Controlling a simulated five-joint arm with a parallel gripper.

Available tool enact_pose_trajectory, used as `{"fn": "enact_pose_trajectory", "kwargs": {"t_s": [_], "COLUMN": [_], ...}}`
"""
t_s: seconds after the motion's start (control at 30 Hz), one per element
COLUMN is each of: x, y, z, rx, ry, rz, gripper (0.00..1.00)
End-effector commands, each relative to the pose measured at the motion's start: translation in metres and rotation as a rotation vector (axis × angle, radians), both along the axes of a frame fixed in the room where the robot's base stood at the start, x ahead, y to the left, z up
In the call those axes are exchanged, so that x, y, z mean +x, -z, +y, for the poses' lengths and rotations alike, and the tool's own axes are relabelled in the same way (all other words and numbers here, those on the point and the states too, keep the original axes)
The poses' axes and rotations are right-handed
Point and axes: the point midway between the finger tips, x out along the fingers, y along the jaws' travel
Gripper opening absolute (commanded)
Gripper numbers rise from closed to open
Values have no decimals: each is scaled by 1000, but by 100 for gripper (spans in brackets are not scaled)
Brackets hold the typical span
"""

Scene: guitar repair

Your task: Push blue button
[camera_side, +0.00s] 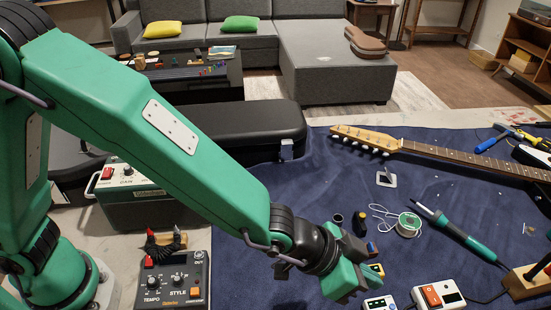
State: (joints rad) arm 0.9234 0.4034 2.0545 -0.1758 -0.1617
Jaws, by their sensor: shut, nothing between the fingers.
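My gripper (350,288), green with a black wrist, is at the lower middle of the picture, low over the blue cloth, with its jaws shut and empty. A small blue piece (372,248), which may be the blue button, shows just right of the gripper. A small yellow piece (377,268) is just below it. What these pieces sit on is partly hidden by the gripper. I cannot tell whether the gripper touches either of them.
A black pedal (171,283) with knobs lies left. A white box with a red switch (432,295) is lower right. A solder spool (408,225), a soldering iron (455,234) and a guitar neck (450,155) lie on the blue cloth (300,215). A black case (240,125) stands behind.

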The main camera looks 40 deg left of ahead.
Motion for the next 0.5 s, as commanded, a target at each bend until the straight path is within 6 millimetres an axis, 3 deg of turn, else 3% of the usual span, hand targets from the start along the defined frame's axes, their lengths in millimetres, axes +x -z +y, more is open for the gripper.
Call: {"fn": "enact_pose_trajectory", "kwargs": {"t_s": [0.5], "x": [-14], "y": [-19], "z": [17], "rx": [0], "ry": [2], "rz": [2], "gripper": [0]}}
